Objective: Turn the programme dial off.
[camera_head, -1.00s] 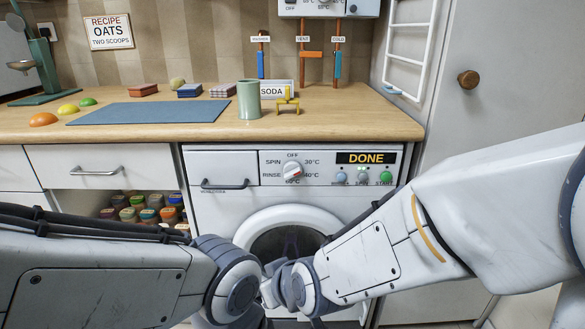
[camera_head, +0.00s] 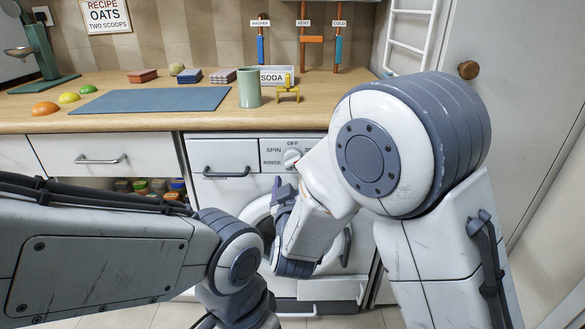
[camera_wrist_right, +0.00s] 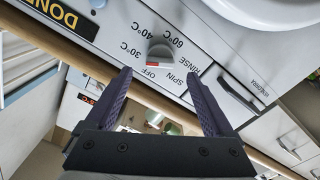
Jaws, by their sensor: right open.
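The programme dial (camera_head: 292,158) is a pale round knob on the washing machine's white front panel, partly covered by my right arm in the head view. My right gripper (camera_head: 285,191) is open and empty, just below the panel in the head view. In the right wrist view its two purple fingers (camera_wrist_right: 162,88) are spread wide, with the dial beyond their tips and apart from them. My left gripper is out of view.
The panel's DONE display (camera_wrist_right: 62,14) shows in the right wrist view; my right arm hides it in the head view. A drawer handle (camera_head: 226,173) sits left of the dial. The wooden worktop (camera_head: 160,122) overhangs above, carrying a green cup (camera_head: 249,88) and a yellow stand (camera_head: 288,93).

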